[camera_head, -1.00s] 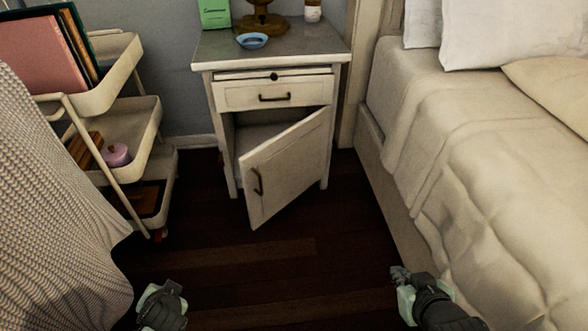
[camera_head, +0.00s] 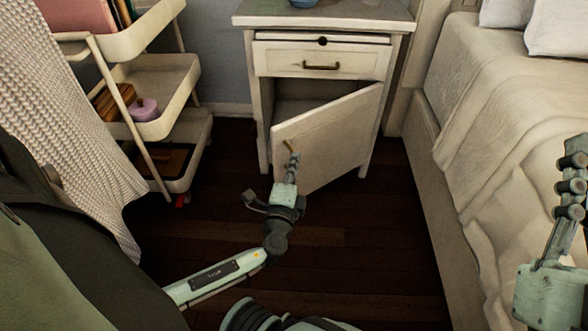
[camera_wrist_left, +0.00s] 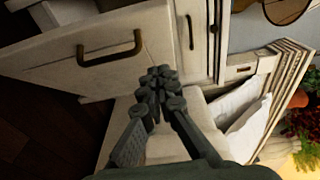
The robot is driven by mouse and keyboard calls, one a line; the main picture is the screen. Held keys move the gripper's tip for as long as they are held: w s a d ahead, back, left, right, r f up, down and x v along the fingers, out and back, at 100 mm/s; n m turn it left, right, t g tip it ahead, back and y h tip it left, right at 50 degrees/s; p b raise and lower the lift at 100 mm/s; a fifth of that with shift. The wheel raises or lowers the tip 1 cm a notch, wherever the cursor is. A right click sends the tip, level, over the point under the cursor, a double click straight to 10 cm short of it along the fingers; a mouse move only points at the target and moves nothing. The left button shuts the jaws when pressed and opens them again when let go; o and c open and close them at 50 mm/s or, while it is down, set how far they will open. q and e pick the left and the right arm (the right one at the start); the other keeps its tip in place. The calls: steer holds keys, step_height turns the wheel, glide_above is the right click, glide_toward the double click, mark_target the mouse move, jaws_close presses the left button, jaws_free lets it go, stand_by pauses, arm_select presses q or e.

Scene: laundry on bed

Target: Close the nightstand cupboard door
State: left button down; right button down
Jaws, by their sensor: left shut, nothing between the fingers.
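The white nightstand (camera_head: 335,19) stands against the back wall with its cupboard door (camera_head: 335,125) ajar. The door is hinged on the right, and its free left edge swings out toward me, showing the dark cupboard inside. My left gripper (camera_head: 293,158) is shut and empty in front of the door's outer face, beside the door handle (camera_head: 287,147), which it partly covers. I cannot tell whether it touches the door. In the left wrist view the shut fingers (camera_wrist_left: 160,82) are beside the door panel and its handle (camera_wrist_left: 108,50). My right gripper (camera_head: 577,148) is raised over the bed side; its finger opening is unclear.
The closed drawer (camera_head: 285,63) is above the cupboard. A white cart (camera_head: 165,90) with several shelves stands to the left, beside a knitted cover (camera_head: 60,110). The bed (camera_head: 480,110) borders the right. Dark wooden floor (camera_head: 370,235) lies free between them.

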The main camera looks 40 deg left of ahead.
mark_target(291, 131)
arm_select(q)
steer(key=w+a, duration=0.4)
steer(key=w, duration=0.1)
steer(key=shift+w+a, duration=0.1)
steer(key=shift+a, duration=0.3)
steer(key=shift+w+a, duration=0.2)
steer(key=shift+a, duration=0.2)
steer(key=shift+a, duration=0.15)
